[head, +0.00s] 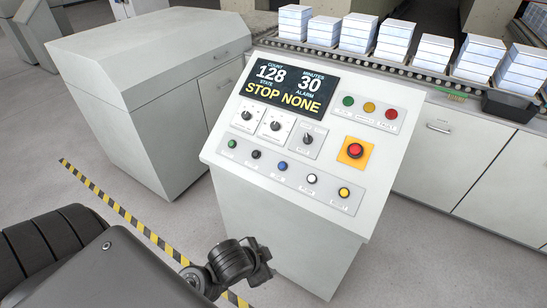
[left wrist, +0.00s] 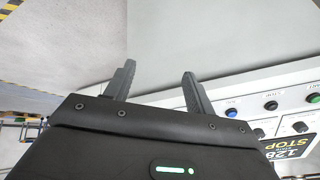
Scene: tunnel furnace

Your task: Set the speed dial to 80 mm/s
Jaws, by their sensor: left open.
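The control panel (head: 226,155) stands in the middle of the head view with a sloped face. Three dark rotary knobs sit under its display: a left dial (head: 247,116), a middle dial (head: 275,126) and a right dial (head: 308,139). Their labels are too small to read, so I cannot tell which is the speed dial or its setting. My left gripper (left wrist: 158,70) is open and empty in the left wrist view, apart from the panel. One knob (left wrist: 300,127) shows at that view's right edge. My right gripper is out of view.
The display (head: 290,88) reads count 128, minutes 30, state STOP, alarm NONE. A red emergency button (head: 355,150) and a row of coloured buttons (head: 282,166) share the panel. A grey cabinet (head: 150,110) stands left. A conveyor (head: 420,72) with stacked blocks runs behind.

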